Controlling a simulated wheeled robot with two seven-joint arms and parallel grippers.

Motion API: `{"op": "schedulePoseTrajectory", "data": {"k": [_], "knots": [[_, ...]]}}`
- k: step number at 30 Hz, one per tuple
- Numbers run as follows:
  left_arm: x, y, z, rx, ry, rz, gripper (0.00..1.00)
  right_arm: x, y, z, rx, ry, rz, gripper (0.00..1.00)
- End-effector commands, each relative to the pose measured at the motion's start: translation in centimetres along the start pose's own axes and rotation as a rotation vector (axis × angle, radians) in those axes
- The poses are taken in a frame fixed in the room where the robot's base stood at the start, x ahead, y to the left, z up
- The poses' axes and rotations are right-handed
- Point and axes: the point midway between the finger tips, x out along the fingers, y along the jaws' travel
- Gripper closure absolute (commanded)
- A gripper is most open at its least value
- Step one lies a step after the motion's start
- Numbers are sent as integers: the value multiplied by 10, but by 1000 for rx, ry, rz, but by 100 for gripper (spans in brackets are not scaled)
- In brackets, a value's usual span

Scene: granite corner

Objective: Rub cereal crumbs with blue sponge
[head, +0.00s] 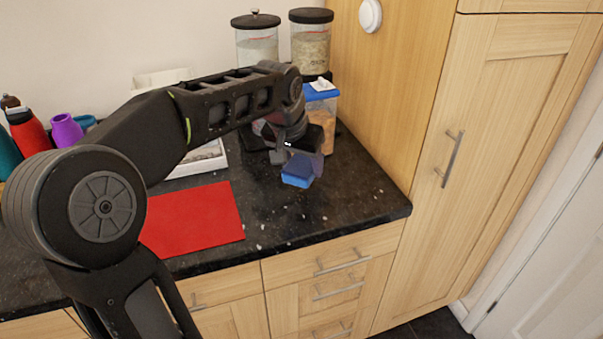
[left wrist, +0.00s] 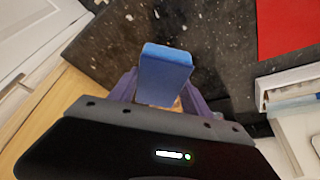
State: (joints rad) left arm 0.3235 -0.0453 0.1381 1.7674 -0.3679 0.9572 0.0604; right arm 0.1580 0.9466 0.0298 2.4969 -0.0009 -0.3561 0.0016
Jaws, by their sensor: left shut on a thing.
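The blue sponge (head: 298,172) is in my left gripper (head: 302,155), over the right part of the dark counter in the head view. In the left wrist view the sponge (left wrist: 164,72) sits between the two fingers of my left gripper (left wrist: 160,90), which is shut on it. Pale cereal crumbs (head: 262,222) are scattered on the counter in front of the sponge and towards its front edge. Crumbs also show as light specks in the left wrist view (left wrist: 143,14). I cannot tell whether the sponge touches the counter. My right gripper is not in view.
A red mat (head: 195,218) lies left of the crumbs. A blue-lidded cereal container (head: 322,112) stands behind the gripper, with two black-lidded jars (head: 311,45) further back. Colourful bottles (head: 27,130) stand far left. A tall wooden cabinet (head: 490,130) bounds the counter's right side.

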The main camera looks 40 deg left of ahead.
Motion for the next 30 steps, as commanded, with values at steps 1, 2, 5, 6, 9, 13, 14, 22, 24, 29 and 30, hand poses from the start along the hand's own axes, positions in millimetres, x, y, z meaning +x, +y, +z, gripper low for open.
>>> {"op": "schedulePoseTrajectory", "data": {"k": [1,2,5,6,9,13,14,22,24,29,30], "knots": [[-3,1,-1,2,-2,1,77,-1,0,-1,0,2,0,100],[-3,0,-1,2,-3,1,77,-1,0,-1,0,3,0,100],[-4,0,0,4,-12,1,77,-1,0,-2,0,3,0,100],[-4,0,1,5,-16,1,77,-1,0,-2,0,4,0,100],[-4,0,2,5,-16,1,77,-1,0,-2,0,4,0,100],[-4,0,2,5,-16,1,77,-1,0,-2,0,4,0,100],[-3,0,2,5,-16,1,77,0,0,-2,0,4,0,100],[12,0,10,4,-15,0,77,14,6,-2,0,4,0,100],[18,0,13,4,-15,0,77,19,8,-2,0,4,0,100],[31,0,20,4,-16,0,77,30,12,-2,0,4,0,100],[34,0,22,4,-16,0,77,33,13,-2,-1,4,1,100]]}}
